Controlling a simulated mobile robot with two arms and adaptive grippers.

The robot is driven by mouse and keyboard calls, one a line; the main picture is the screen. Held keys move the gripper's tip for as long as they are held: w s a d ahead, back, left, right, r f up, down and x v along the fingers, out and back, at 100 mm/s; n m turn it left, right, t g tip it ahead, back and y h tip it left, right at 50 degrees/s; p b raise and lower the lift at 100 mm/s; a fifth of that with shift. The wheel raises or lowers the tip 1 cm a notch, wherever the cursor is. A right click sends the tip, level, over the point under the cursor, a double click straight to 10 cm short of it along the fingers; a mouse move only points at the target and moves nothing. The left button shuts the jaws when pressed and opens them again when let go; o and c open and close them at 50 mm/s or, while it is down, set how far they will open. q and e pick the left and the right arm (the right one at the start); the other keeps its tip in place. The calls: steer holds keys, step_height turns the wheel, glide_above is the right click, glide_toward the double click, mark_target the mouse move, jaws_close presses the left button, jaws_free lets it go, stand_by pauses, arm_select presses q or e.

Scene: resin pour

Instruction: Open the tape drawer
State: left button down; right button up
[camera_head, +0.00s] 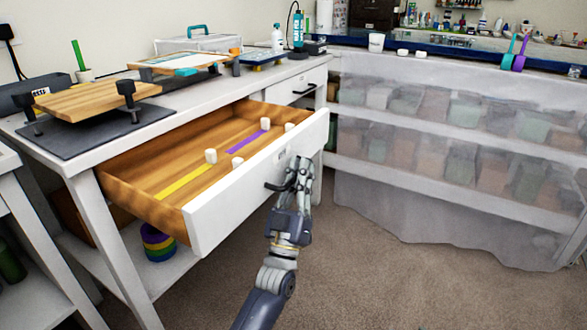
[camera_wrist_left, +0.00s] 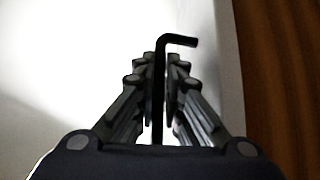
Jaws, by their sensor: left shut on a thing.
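The tape drawer (camera_head: 255,190) stands pulled well out from the white workbench, and its wooden inside shows. Inside lie a yellow strip (camera_head: 185,182), a purple strip (camera_head: 245,141) and several small white pieces. My left gripper (camera_head: 298,172) is at the right part of the drawer's white front. It is shut on the black drawer handle (camera_head: 273,187); the handle also shows between the fingers in the left wrist view (camera_wrist_left: 160,90). The fingers hide part of the handle. My right gripper is not in view.
A second drawer (camera_head: 298,86), shut, is in the bench to the right. Wooden boards (camera_head: 98,100) and a clear case (camera_head: 200,42) are on the bench top. Plastic-covered shelves (camera_head: 440,130) stand at the right. Carpet (camera_head: 400,285) in front is clear.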

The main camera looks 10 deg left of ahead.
arm_select(q)
steer(key=shift+f, duration=0.1)
steer(key=c, duration=2)
jaws_free()
steer(key=shift+o, duration=0.2)
steer(key=v, duration=1.2)
steer(key=shift+s, duration=0.1)
